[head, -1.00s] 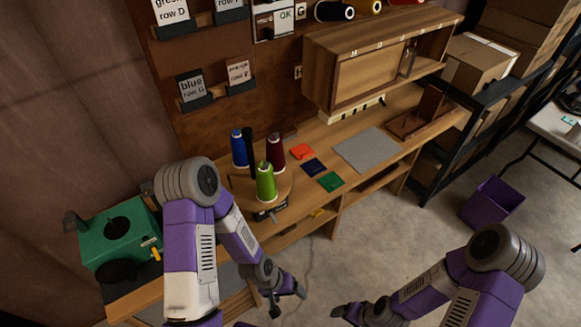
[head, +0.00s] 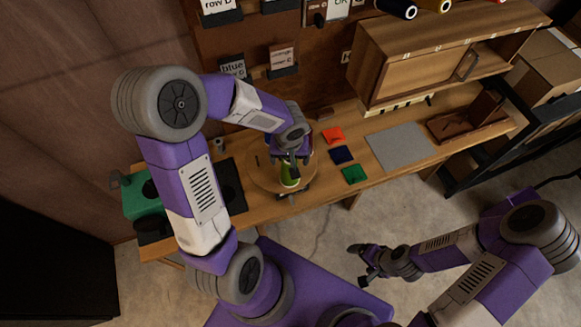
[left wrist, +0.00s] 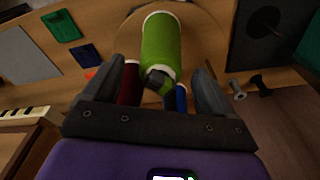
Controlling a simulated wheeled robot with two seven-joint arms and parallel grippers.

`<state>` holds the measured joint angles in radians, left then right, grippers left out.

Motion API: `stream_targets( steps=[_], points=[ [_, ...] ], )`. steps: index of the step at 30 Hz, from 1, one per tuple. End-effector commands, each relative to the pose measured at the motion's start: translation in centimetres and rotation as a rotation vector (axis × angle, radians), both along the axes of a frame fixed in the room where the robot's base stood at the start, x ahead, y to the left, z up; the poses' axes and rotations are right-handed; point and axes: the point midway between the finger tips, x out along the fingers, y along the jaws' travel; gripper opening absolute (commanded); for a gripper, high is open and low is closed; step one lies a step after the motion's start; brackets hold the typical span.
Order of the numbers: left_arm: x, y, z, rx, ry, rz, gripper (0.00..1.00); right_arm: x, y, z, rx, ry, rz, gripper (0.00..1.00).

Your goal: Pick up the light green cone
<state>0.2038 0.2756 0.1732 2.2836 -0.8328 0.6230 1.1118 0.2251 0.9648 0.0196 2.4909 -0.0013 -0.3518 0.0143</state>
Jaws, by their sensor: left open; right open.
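The light green cone (head: 290,180) stands on a round wooden turntable (head: 262,182) on the bench. My left gripper (head: 291,157) is open over it and hides its upper part in the head view. In the left wrist view the green cone (left wrist: 163,42) shows large, with its dark narrow end toward the space between the open fingers (left wrist: 159,72). I cannot tell whether the fingers touch it. A dark red cone (left wrist: 131,84) and a blue cone (left wrist: 181,98) show between the fingers too. My right gripper (head: 366,262) is open and empty, away from the bench.
Orange (head: 333,134), navy (head: 341,155) and green (head: 354,175) swatches lie right of the turntable, beside a grey mat (head: 400,147). A wooden cabinet (head: 410,75) stands behind them. A green machine (head: 140,202) is at the left. Bench space between swatches and mat is clear.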

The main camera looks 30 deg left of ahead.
Motion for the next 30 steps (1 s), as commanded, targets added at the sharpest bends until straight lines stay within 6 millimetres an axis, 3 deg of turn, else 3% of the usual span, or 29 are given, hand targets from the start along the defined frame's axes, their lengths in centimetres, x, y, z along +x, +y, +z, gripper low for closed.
stream_targets(
  steps=[7,17,30],
  points=[
    [0.3,0.2,-3.8,-0.002,0.004,-0.001,0.85,0.0,0.0,-0.7,0.0,0.0,0.0,0.87],
    [0.4,0.3,-4.5,-0.002,0.0,-0.001,0.85,0.0,0.0,-0.8,0.0,-0.001,0.0,0.87],
    [0.5,0.3,-4.5,-0.002,-0.001,-0.001,0.21,0.0,0.0,-0.8,0.0,-0.001,0.0,0.87]
  ],
)
